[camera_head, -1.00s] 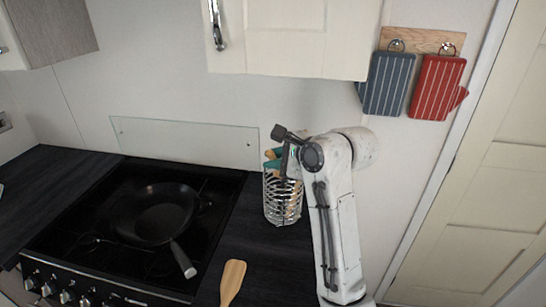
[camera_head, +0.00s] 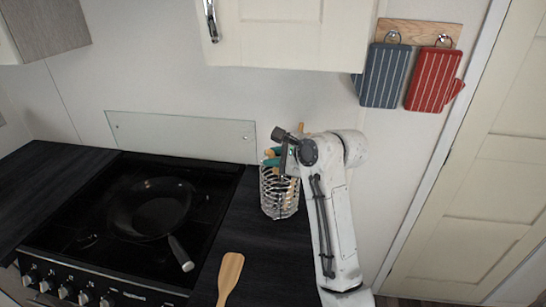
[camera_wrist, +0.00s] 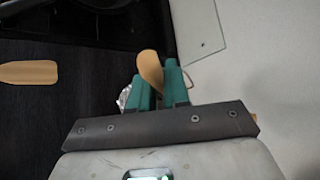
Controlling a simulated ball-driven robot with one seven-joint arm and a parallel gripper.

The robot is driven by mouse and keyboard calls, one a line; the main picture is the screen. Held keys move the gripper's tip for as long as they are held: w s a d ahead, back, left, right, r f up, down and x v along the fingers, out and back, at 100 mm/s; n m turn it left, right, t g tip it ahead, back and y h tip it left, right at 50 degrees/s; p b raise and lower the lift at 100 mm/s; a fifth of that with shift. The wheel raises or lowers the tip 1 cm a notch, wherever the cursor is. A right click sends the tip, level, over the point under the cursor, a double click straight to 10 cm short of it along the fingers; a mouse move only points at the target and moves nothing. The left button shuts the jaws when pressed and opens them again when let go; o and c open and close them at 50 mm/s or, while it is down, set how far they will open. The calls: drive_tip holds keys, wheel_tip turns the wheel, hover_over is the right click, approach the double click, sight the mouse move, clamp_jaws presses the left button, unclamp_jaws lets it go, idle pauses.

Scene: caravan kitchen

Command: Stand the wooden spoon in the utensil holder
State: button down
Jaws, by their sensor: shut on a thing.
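The utensil holder (camera_head: 268,199) is a wire basket on the dark counter, right of the hob. My gripper (camera_wrist: 160,88) has green fingers, shut on the wooden spoon (camera_wrist: 150,68), whose rounded tan head shows between them in the wrist view. In the head view my gripper (camera_head: 273,158) is at the holder's top rim, partly hidden by my wrist. Tan wood shows through the holder's wires, but I cannot tell whether it is the held spoon's handle. A bit of shiny wire (camera_wrist: 124,97) shows beside the fingers in the wrist view.
A wooden spatula (camera_head: 231,272) lies on the counter in front, also in the wrist view (camera_wrist: 28,73). A black pan (camera_head: 150,212) sits on the hob. A clear splash panel (camera_head: 180,137) is behind; a cupboard (camera_head: 290,35) hangs above.

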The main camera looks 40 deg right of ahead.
drive_tip(key=c, duration=1)
unclamp_jaws()
drive_tip(key=b+v, duration=0.1)
drive_tip(key=v, duration=0.9)
drive_tip(key=shift+s+r, duration=0.2)
drive_tip(key=shift+s, duration=0.15)
